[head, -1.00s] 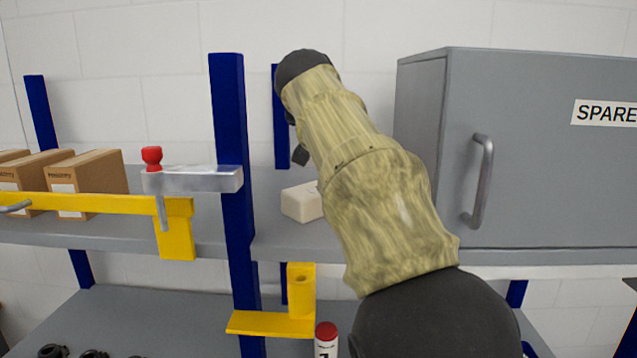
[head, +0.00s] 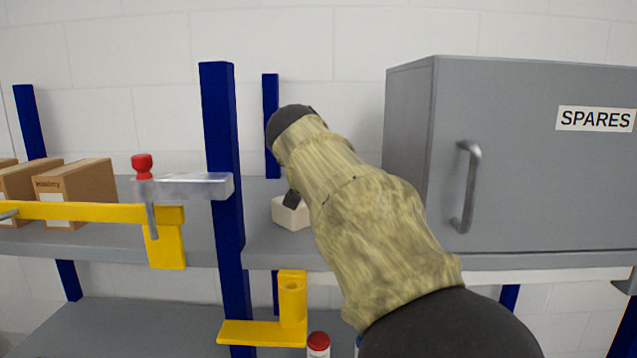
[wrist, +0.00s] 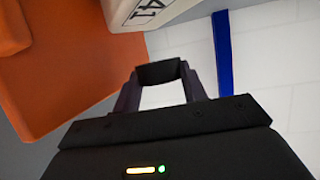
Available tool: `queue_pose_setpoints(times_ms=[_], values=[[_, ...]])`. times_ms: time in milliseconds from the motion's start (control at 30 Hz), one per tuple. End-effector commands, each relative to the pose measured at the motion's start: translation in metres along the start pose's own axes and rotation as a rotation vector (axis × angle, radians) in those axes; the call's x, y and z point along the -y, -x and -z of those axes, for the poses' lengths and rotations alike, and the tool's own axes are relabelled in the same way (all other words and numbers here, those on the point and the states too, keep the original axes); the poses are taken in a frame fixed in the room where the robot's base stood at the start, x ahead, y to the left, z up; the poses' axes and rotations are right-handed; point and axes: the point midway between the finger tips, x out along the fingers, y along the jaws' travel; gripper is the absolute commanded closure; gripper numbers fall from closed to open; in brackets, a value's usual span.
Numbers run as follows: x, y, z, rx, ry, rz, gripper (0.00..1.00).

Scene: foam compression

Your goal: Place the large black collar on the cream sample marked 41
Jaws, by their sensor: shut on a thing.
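The cream sample (head: 290,214) is a pale block on the grey upper shelf, partly hidden behind my arm. In the wrist view the cream sample (wrist: 150,8) shows at the top edge with the mark 41, cut off by the frame. My gripper (wrist: 160,82) is shut on a black piece, which looks like the large black collar (wrist: 160,71); only its edge shows between the fingers. In the head view a small dark part at my arm's end overlaps the sample's top. I cannot tell whether collar and sample touch.
An orange object (wrist: 60,80) lies close beside the sample in the wrist view. A blue post (head: 222,180) and a grey SPARES cabinet (head: 410,150) flank the sample. A yellow bar with a clamp (head: 185,187) and cardboard boxes (head: 85,190) are at left.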

Motion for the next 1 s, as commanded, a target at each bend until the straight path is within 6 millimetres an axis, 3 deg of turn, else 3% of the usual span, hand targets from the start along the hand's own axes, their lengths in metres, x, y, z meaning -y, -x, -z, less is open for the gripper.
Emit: queue_pose_setpoints(times_ms=[233, 533, 933, 967, 1000], values=[[0.000, -0.002, -0.004, 0.001, 0.001, 0.001, 0.80], [0.001, -0.015, -0.037, 0.002, 0.002, 0.002, 0.80], [0.000, -0.017, -0.041, 0.000, 0.000, 0.001, 0.80], [0.000, -0.017, -0.041, 0.000, 0.000, 0.001, 0.56], [0.000, -0.016, -0.040, 0.000, 0.000, 0.001, 0.48]])
